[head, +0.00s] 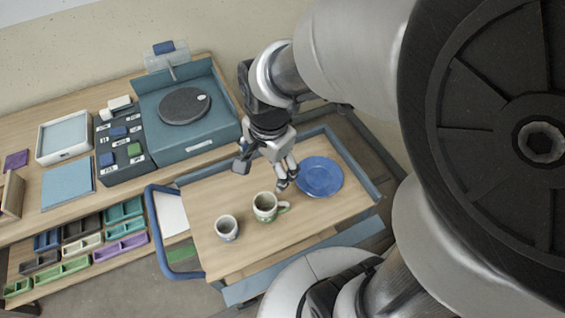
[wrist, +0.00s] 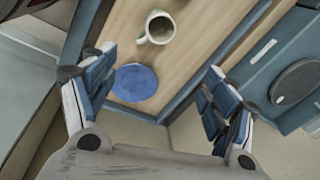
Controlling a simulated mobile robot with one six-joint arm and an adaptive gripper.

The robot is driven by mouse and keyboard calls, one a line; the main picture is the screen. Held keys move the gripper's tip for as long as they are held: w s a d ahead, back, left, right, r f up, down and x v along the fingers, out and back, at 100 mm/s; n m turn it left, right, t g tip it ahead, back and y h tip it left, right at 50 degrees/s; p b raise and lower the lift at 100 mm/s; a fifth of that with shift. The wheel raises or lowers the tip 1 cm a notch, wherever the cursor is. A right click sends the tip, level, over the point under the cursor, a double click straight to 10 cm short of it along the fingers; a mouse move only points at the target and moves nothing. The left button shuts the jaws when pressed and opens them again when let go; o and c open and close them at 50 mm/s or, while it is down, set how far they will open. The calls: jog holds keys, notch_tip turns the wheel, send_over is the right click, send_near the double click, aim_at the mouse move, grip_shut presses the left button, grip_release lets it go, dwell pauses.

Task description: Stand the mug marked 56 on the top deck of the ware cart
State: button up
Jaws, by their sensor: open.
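A pale mug with a green lower part and green handle (head: 265,207) stands upright on the wooden top deck of the ware cart (head: 240,262). It also shows in the wrist view (wrist: 160,27), at the top. No marking 56 is readable on it. A smaller grey-white cup (head: 227,228) stands upright to its left on the deck. My gripper (head: 286,182) is open and empty, above the deck, just behind the green mug and left of the blue plate. In the wrist view its fingers (wrist: 158,97) are spread wide, with the plate between them.
The blue plate (head: 320,176) lies at the deck's right rear. The cart has a blue handle rail (head: 157,235) at left. A bench behind holds a wheel on a teal unit (head: 184,106), a dark block panel (head: 124,140) and a white tray (head: 64,134). Colored bins (head: 125,228) sit lower left.

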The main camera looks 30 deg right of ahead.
jog(key=s+r+n+t, duration=0.2)
jog(key=s+r+n, duration=0.8)
jog(key=n, duration=0.3)
jog(key=shift+s+a+n+t, duration=0.15)
jog(key=shift+s+n+t, duration=0.25)
jog(key=shift+s, duration=0.3)
jog(key=shift+r, duration=0.1)
